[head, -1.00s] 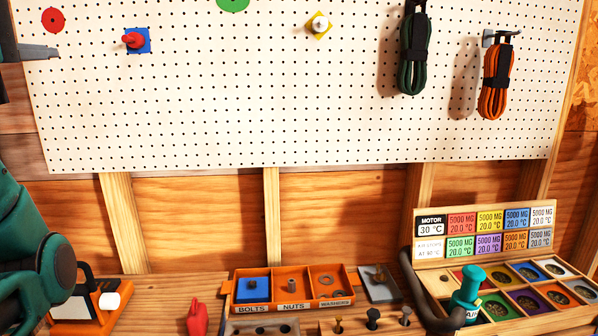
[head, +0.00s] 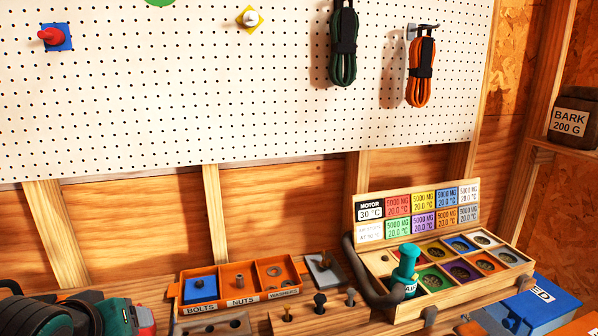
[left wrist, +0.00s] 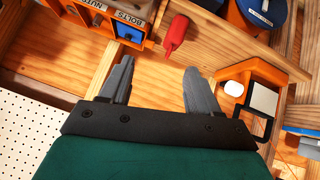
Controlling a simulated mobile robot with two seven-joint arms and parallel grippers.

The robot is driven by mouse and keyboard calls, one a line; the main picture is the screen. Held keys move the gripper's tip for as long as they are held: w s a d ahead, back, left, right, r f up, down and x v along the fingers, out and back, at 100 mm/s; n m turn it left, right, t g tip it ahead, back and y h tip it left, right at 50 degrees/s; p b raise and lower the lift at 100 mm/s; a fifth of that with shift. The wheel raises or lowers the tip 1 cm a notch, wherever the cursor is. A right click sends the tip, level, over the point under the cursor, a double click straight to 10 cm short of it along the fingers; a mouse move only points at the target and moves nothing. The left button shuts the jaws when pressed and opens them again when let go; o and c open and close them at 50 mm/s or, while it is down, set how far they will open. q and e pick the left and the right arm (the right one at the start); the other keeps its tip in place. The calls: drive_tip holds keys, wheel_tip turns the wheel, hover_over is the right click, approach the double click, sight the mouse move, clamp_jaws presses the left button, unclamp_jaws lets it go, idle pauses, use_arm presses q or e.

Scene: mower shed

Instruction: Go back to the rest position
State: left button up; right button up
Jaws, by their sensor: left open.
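My left gripper (left wrist: 160,88) shows in the left wrist view with its two grey fingers spread apart and nothing between them. A red object (left wrist: 177,35) lies on the wooden bench beyond the fingers, apart from them. An orange device with a white knob (left wrist: 234,88) is beside the right finger. In the head view my left arm shows only as dark green links at the lower left; its fingers are out of that picture. My right gripper is in neither view.
An orange tray of bolts, nuts and washers (head: 240,297) sits on the bench. Coiled cords, green (head: 343,50) and orange (head: 420,75), hang on the white pegboard (head: 200,110).

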use_arm(q)
drive_tip(key=s+d+f+m+g+h, duration=0.1)
drive_tip(key=s+d+f+m+g, duration=0.25)
drive_tip(key=s+f, duration=0.55)
drive_tip(key=s+d+f+m+g+h, duration=0.1)
drive_tip(key=s+d+f+m+g, duration=0.2)
drive_tip(key=s+f, duration=0.6)
drive_tip(key=w+d+f+m+t+h, duration=0.1)
drive_tip(key=w+d+f+t, duration=0.2)
drive_tip(key=w+f+t, duration=0.4)
drive_tip(key=shift+w+f+t, duration=0.15)
drive_tip(key=shift+t, duration=0.6)
drive_tip(key=shift+m, duration=0.25)
